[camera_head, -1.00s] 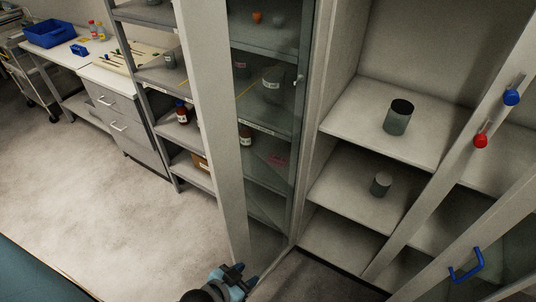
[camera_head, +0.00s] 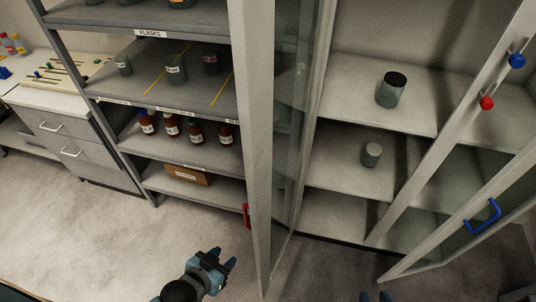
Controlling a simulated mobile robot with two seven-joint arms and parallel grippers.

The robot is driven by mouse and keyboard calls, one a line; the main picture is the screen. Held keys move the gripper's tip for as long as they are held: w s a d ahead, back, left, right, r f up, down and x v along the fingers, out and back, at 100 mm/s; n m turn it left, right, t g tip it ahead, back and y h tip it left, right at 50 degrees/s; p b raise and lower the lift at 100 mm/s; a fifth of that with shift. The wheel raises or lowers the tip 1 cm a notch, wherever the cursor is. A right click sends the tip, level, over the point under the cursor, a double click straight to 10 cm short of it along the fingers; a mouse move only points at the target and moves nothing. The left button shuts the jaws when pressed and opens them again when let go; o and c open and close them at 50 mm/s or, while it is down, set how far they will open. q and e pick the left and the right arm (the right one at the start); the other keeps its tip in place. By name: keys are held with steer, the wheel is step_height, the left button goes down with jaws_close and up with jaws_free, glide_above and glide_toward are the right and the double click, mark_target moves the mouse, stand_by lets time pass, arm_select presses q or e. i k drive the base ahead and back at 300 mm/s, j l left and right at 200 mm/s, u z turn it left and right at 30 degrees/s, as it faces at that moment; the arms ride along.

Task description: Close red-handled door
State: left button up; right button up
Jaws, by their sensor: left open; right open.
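The red-handled door (camera_head: 256,150) stands open, seen nearly edge-on, its frame running from top to bottom of the view. Its red handle (camera_head: 246,216) sits on the left side of the frame, low down. My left gripper (camera_head: 218,263) is open and empty, below and left of the red handle, apart from it. My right gripper (camera_head: 375,297) just shows at the bottom edge, its two fingertips apart, in front of the cabinet. The rest of it is out of view.
The cabinet's blue-handled door (camera_head: 440,238) also stands open at the right, with its blue handle (camera_head: 482,216). Inside the cabinet are two grey containers (camera_head: 390,90) (camera_head: 372,154). A flask shelf (camera_head: 150,90) stands left of the red-handled door. Floor (camera_head: 100,240) at the lower left is clear.

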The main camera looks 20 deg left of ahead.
mark_target(252, 25)
steer(key=j+z, duration=0.2)
steer(key=j, duration=0.35)
steer(key=k+j+z, duration=0.15)
steer(key=j, duration=0.4)
steer(key=j+z, duration=0.8)
steer(key=j, duration=0.2)
